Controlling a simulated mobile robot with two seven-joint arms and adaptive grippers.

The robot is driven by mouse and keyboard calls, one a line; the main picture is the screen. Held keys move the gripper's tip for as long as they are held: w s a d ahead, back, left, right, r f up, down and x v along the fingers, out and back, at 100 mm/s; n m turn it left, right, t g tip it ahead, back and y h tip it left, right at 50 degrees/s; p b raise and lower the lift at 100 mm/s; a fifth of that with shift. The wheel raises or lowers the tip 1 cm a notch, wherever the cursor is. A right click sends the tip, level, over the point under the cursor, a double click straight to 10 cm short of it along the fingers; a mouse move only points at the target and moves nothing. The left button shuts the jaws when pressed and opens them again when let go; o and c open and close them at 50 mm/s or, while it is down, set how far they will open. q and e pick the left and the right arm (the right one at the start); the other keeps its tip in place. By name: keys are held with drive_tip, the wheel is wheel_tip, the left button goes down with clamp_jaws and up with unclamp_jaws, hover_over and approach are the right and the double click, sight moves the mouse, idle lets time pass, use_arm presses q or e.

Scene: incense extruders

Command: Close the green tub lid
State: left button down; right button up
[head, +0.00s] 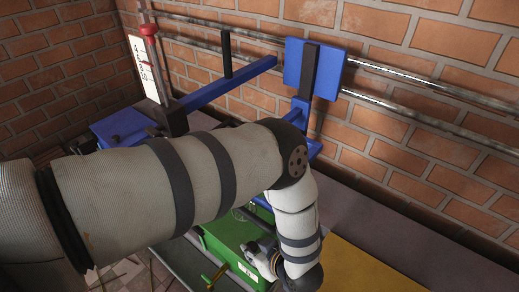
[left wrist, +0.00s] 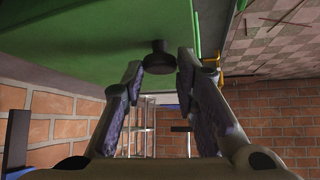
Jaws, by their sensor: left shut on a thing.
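The green tub (head: 222,252) stands low in the middle of the head view, with a small black-and-white label on its side. My left arm hides much of it, and I cannot tell how far the lid is open. In the left wrist view a broad green panel (left wrist: 95,25), which looks like the lid, fills the top. A dark round knob (left wrist: 158,58) sticks out from it. My left gripper (left wrist: 158,72) has its fingers on both sides of the knob and is shut on it. In the head view the left hand is at the tub, partly hidden. My right gripper is not in view.
A blue frame (head: 230,85) with a blue plate (head: 314,68) and a red-knobbed post (head: 150,30) stands behind my arm. Metal rails run along the brick wall (head: 420,130). A yellow surface (head: 365,270) and grey bench top lie to the right, clear.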

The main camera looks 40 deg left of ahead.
use_arm(q)
drive_tip(key=shift+s+f, duration=0.1)
drive_tip(key=shift+s, duration=0.25)
drive_tip(key=c, duration=1.3)
unclamp_jaws()
drive_tip(key=shift+d, duration=0.1)
drive_tip(key=v, duration=1.2)
